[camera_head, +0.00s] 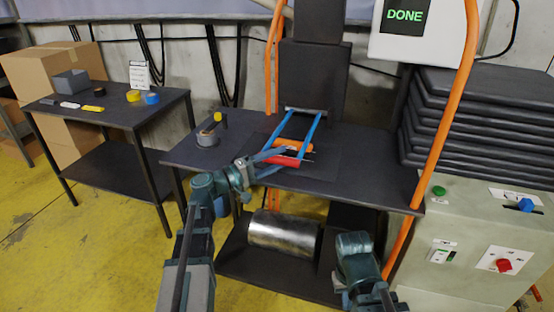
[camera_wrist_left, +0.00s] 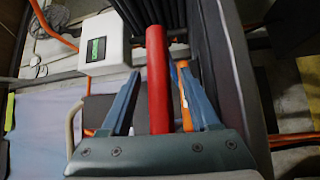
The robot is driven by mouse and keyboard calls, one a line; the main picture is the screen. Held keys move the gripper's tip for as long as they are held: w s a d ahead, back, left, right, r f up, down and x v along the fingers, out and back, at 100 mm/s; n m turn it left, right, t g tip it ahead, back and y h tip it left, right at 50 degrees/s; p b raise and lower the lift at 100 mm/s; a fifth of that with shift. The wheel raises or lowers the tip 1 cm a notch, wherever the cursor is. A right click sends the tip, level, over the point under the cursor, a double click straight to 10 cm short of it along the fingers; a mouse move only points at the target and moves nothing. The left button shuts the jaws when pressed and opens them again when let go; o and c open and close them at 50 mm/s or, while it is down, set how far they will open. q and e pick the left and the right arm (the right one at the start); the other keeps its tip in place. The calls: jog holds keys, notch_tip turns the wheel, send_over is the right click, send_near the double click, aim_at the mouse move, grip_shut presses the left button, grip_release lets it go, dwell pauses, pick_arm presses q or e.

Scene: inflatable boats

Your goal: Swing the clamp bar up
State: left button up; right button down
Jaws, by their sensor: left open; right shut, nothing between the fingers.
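The clamp has two blue side arms (camera_head: 311,133) that run from a mount at the back of the black table down to a red bar (camera_head: 284,161). An orange bar (camera_head: 295,145) lies just behind the red one. My left gripper (camera_head: 275,160) is open at the left end of the red bar. In the left wrist view the red bar (camera_wrist_left: 158,80) stands between the spread blue fingers of my left gripper (camera_wrist_left: 162,95), with a gap on each side. The orange bar (camera_wrist_left: 185,100) shows beside it. My right arm is low at the right; its fingers are not visible.
A tape dispenser-like item (camera_head: 208,135) stands on the table's left part. A metal roll (camera_head: 284,233) lies on the shelf below. Orange posts (camera_head: 440,125), a box with a "DONE" screen (camera_head: 405,17) and a control cabinet (camera_head: 480,250) stand right. A side table (camera_head: 110,115) is left.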

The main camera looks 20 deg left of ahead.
pick_arm(q)
grip_shut()
dwell(1.3)
